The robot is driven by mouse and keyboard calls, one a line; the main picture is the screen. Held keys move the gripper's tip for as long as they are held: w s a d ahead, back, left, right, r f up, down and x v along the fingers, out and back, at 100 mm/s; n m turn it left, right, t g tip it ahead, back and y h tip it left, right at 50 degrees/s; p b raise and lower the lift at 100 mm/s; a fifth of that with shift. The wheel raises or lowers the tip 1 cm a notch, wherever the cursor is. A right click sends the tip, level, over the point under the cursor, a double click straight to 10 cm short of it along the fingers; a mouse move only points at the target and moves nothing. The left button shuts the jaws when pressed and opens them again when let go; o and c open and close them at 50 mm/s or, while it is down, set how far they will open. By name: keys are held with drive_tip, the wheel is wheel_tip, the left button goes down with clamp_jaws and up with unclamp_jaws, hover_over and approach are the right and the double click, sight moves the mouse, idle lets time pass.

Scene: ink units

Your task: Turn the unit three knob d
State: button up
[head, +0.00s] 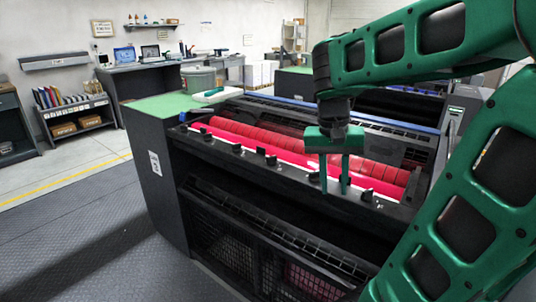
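A dark ink unit (168,170) with red rollers (300,152) fills the middle of the head view. Several small black knobs stand in a row along its front rail, among them one at the left (205,132), one near the middle (271,160) and one at the right (367,195). I cannot read which is knob d. My green gripper (334,190) points down over the rail, its two fingers apart with nothing visible between them. Another knob (314,177) shows just left of the left finger; I cannot tell whether they touch.
A green top panel (168,104) with a grey bucket (198,79) is at the unit's left end. A white label (154,163) on its side is too small to read. Further units stand behind. The floor (75,230) at the left is clear.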

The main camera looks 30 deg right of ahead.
drive_tip(key=w+r+m+h, duration=0.2)
drive_tip(key=w+r+m, duration=0.25)
drive_tip(key=w, duration=0.85)
drive_tip(key=m, duration=0.5)
approach(272, 160)
drive_tip(key=shift+h, duration=0.3)
drive_tip(key=x, duration=0.7)
drive_tip(key=shift+w, duration=0.3)
clamp_jaws()
